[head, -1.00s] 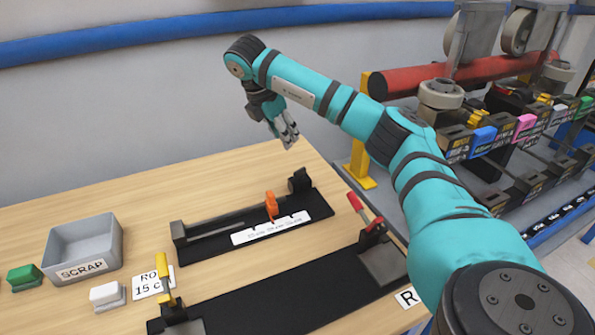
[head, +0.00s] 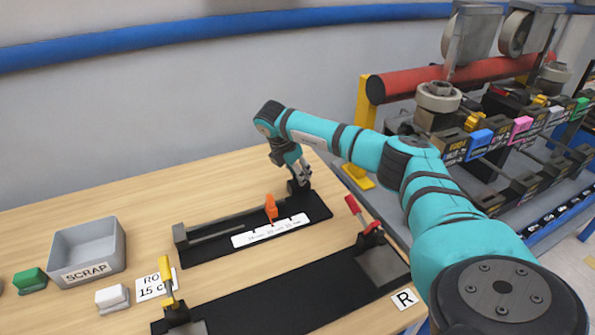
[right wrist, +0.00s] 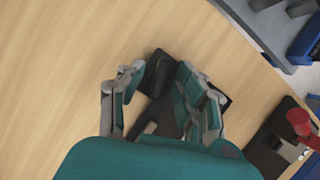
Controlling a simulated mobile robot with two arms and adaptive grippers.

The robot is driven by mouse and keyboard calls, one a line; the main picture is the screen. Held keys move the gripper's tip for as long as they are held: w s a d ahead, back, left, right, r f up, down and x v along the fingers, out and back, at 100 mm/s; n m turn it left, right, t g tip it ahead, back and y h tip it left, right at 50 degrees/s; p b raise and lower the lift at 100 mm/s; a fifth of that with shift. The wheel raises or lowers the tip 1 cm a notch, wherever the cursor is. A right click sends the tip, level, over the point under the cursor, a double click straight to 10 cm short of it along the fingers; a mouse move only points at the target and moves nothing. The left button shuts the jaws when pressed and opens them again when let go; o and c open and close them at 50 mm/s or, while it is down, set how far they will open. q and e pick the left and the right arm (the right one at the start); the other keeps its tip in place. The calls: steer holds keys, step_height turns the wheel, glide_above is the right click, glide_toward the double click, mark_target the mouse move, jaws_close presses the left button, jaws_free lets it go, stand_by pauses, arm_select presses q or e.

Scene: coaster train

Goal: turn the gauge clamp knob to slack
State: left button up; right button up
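The gauge (head: 250,237) is a long black base on the table with a grey rail, a white scale strip and an orange pointer (head: 271,207) standing upright. At its right end is a dark block-like part (head: 295,186), which seems to be the clamp knob; its setting cannot be read. My right gripper (head: 304,175) is just above this end, pointing down and partly covering it. In the right wrist view my right gripper (right wrist: 162,80) is open, with the dark end part (right wrist: 158,75) between its fingers; contact cannot be told. My left gripper is out of view.
A grey SCRAP bin (head: 122,250) stands at left, near a green block (head: 30,279) and a white block (head: 112,297). A black fixture (head: 290,292) with a red-handled clamp (head: 362,214) and a yellow-handled clamp (head: 167,282) lies in front. Table behind the gauge is clear.

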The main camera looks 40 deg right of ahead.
jaws_close()
